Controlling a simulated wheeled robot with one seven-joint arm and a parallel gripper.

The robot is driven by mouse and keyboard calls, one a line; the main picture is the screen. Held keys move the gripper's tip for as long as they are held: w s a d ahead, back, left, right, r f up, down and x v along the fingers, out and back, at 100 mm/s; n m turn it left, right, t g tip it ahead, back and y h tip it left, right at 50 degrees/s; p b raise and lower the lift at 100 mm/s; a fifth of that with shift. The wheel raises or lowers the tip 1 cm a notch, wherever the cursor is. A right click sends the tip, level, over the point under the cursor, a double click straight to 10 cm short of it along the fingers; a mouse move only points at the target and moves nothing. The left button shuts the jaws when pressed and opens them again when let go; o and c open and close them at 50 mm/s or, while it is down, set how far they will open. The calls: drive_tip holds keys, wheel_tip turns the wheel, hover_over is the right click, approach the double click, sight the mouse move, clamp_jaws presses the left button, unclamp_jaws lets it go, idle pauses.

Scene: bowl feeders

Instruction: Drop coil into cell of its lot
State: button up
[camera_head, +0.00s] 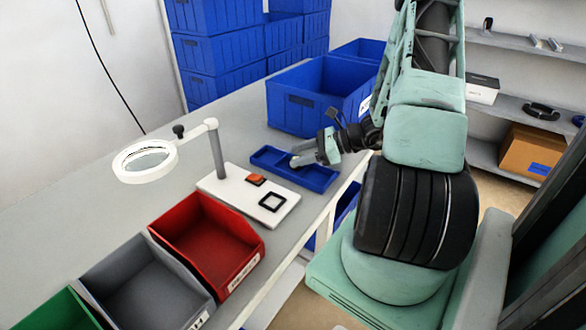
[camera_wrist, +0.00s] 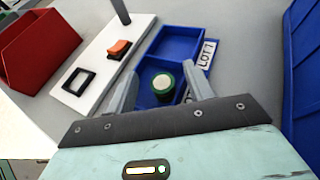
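A coil (camera_wrist: 163,83), a dark green ring with a cream top, is in the wrist view between my fingers. The small blue tray (camera_wrist: 158,48) lies around and beyond it, and the coil appears over or in its nearer cell; I cannot tell whether it rests on the floor. The tray's far cell looks empty. A label (camera_wrist: 208,55), apparently reading LOT 7, is on the tray's right side. My gripper (camera_wrist: 162,90) is open, with gaps on both sides of the coil. In the head view my gripper (camera_head: 302,158) is over the tray (camera_head: 264,160), and the coil cannot be made out.
A white board (camera_head: 232,192) with an orange piece (camera_head: 256,179), a black square frame (camera_head: 272,201) and a magnifier lamp (camera_head: 146,160) stands left of the tray. Red (camera_head: 205,240), grey (camera_head: 145,285) and green (camera_head: 55,312) bins are nearer. A large blue bin (camera_head: 300,105) is behind.

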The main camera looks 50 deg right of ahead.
drive_tip(key=v, duration=1.7)
drive_tip(key=shift+p, duration=0.3)
drive_tip(key=shift+s+d, duration=0.1)
drive_tip(key=shift+d, duration=0.05)
drive_tip(key=w+a+r+n+g+p, duration=0.25)
drive_tip(key=a+n+g, duration=0.2)
drive_tip(key=a, duration=0.45)
drive_tip(key=w+a+r+n+g+p, duration=0.1)
drive_tip(key=w+a+r+n+g, duration=0.25)
drive_tip(key=a+n, duration=0.45)
drive_tip(key=w+a+r+n+g+p, duration=0.1)
drive_tip(key=w+a+r+n+g, duration=0.25)
drive_tip(key=a, duration=0.75)
drive_tip(key=s+a+r+n+h+p, duration=0.2)
drive_tip(key=s+a+n, duration=0.4)
drive_tip(key=a+n, duration=0.4)
drive_tip(key=s+a+r+n+h+p, duration=0.3)
drive_tip(key=s+a+r+n+h, duration=0.2)
drive_tip(key=a+n, duration=0.5)
drive_tip(key=s+a, duration=0.1)
drive_tip(key=a, duration=0.1)
drive_tip(key=shift+a+n, duration=0.25)
drive_tip(key=shift+n, duration=0.15)
drive_tip(key=shift+s, duration=0.15)
drive_tip(key=shift+d, duration=0.1)
